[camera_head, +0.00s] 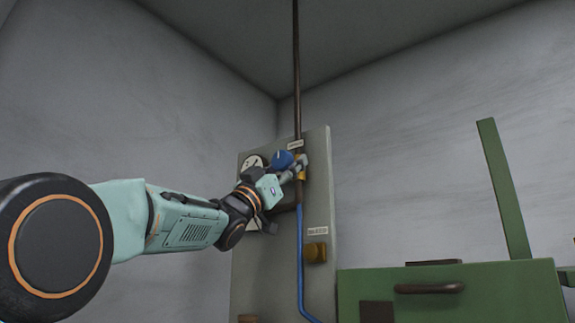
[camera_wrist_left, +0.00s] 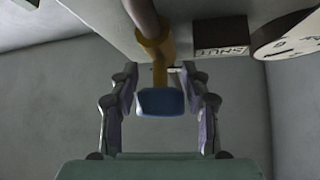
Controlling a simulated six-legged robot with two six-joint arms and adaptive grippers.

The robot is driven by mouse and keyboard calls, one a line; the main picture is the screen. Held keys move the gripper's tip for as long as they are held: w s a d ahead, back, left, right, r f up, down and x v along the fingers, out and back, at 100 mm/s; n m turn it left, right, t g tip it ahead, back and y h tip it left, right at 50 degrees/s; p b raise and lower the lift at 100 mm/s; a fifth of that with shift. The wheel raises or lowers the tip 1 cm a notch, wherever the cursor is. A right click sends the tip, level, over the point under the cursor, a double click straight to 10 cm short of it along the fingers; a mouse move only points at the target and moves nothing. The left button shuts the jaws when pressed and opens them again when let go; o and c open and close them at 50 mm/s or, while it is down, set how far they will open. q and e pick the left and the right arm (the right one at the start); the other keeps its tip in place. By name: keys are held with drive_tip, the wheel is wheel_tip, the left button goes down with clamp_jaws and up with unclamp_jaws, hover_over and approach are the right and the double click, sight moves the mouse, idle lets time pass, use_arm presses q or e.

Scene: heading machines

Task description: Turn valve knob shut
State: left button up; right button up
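The valve knob is blue (camera_head: 283,159) and sits on a brass valve body (camera_head: 300,172) on the dark vertical pipe, high on the grey panel. My left gripper (camera_head: 293,168) reaches up to it from the left and partly covers the valve. In the left wrist view the blue knob (camera_wrist_left: 160,102) lies between the two fingers of my left gripper (camera_wrist_left: 160,98), with a narrow gap on each side. The brass valve stem (camera_wrist_left: 155,50) shows behind it. The fingers are open. My right gripper is not in view.
The grey panel (camera_head: 320,215) carries a white dial (camera_head: 252,162), partly behind my arm, and a brass knob (camera_head: 315,252) lower down. A blue pipe (camera_head: 300,260) runs below the valve. A green machine with a drawer (camera_head: 500,295) stands at right. A "SHUT" label (camera_wrist_left: 222,52) is beside the valve.

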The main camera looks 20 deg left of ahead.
use_arm(q)
drive_tip(key=shift+s+a+r, duration=0.1)
drive_tip(key=shift+s, duration=0.15)
drive_tip(key=c, duration=0.7)
drive_tip(key=shift+r, duration=0.1)
